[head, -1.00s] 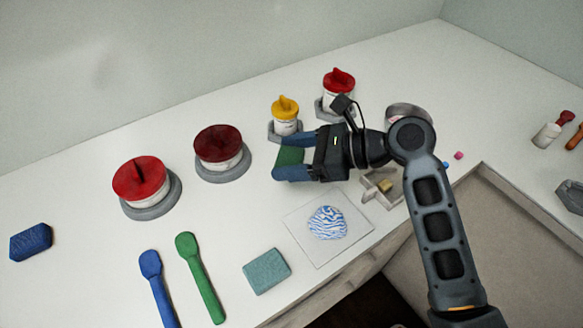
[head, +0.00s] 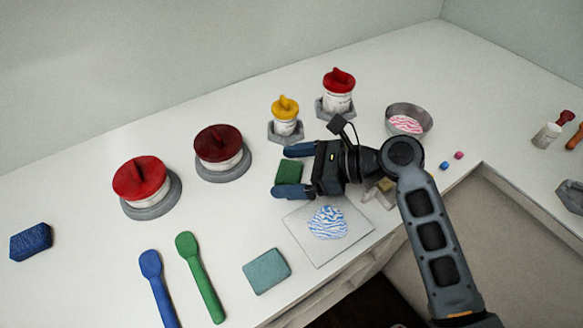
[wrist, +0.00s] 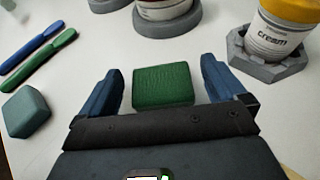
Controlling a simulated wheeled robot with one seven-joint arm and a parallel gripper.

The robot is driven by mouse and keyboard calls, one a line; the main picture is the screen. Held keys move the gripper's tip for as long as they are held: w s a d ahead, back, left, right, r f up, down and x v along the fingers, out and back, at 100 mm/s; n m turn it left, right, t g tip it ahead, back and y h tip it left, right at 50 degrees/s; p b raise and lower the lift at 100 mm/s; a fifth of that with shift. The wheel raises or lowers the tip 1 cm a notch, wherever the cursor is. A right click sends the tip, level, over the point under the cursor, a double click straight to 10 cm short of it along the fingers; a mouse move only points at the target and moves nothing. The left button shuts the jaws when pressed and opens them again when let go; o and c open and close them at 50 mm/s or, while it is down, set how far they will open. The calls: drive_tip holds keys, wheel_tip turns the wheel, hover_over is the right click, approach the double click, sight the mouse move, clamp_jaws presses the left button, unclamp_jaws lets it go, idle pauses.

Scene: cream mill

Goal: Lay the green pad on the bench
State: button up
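The dark green pad (head: 289,172) lies on the white bench (head: 225,105), in front of the yellow-topped jar. It also shows in the wrist view (wrist: 163,86), lying flat between my blue fingers. My gripper (head: 292,171) is open around the pad, with a clear gap on each side of it in the wrist view (wrist: 162,88).
A yellow-topped jar (head: 285,112) and a red-topped jar (head: 338,88) stand behind my gripper. A white board (head: 303,239) with a blue-striped lump is in front. A teal pad (head: 267,271), green spatula (head: 200,280) and blue spatula (head: 156,285) lie nearer left.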

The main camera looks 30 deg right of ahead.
drive_tip(key=v, duration=1.2)
drive_tip(key=shift+r, duration=0.1)
